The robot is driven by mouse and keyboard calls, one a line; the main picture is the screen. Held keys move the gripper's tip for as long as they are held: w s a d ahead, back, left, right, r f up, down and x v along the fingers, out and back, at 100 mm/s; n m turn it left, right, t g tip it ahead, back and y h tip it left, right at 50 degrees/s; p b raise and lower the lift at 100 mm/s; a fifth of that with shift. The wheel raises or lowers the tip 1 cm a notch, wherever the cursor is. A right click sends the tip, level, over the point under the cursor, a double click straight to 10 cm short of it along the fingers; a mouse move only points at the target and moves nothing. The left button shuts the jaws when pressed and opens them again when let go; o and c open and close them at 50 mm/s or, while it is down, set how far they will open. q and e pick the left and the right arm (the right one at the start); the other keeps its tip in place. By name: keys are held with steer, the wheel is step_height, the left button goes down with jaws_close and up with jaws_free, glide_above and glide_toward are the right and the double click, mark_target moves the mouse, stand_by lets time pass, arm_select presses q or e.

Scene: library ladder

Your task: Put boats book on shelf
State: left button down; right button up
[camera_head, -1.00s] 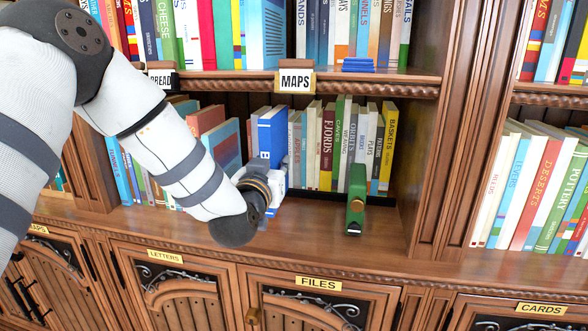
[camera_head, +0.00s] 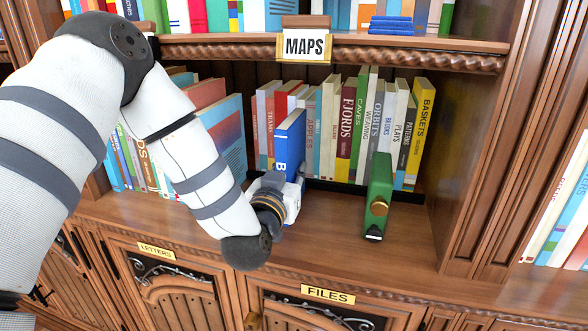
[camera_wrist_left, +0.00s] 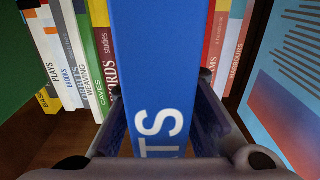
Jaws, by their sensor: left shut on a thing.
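The blue boats book (camera_head: 289,140) stands upright in front of the row of books on the lower shelf. Its spine also shows in the left wrist view (camera_wrist_left: 160,60), with the white letters "TS" readable. My left gripper (camera_head: 290,188) is shut on the lower part of its spine; in the left wrist view the fingers (camera_wrist_left: 160,125) lie on both sides of it. The shelf (camera_head: 330,222) is brown wood with a free front strip. The book's lower end is hidden behind my gripper, so I cannot tell whether it touches the shelf. My right gripper is not in view.
Several upright books (camera_head: 355,125) stand behind, from red ones to the yellow BASKETS book (camera_head: 421,130). A green block with a brass knob (camera_head: 377,197) stands at right. A large blue-and-orange book (camera_head: 222,135) leans at left. The MAPS board (camera_head: 304,46) hangs above.

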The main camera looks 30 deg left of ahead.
arm_select(q)
steer(key=c, duration=1.4)
jaws_free()
steer(key=shift+c, duration=0.2)
steer(key=shift+s+r, duration=0.15)
steer(key=shift+s, duration=0.05)
steer(key=p+v, duration=0.1)
steer(key=v, duration=1)
steer(key=shift+s+d, duration=0.1)
steer(key=shift+s, duration=0.25)
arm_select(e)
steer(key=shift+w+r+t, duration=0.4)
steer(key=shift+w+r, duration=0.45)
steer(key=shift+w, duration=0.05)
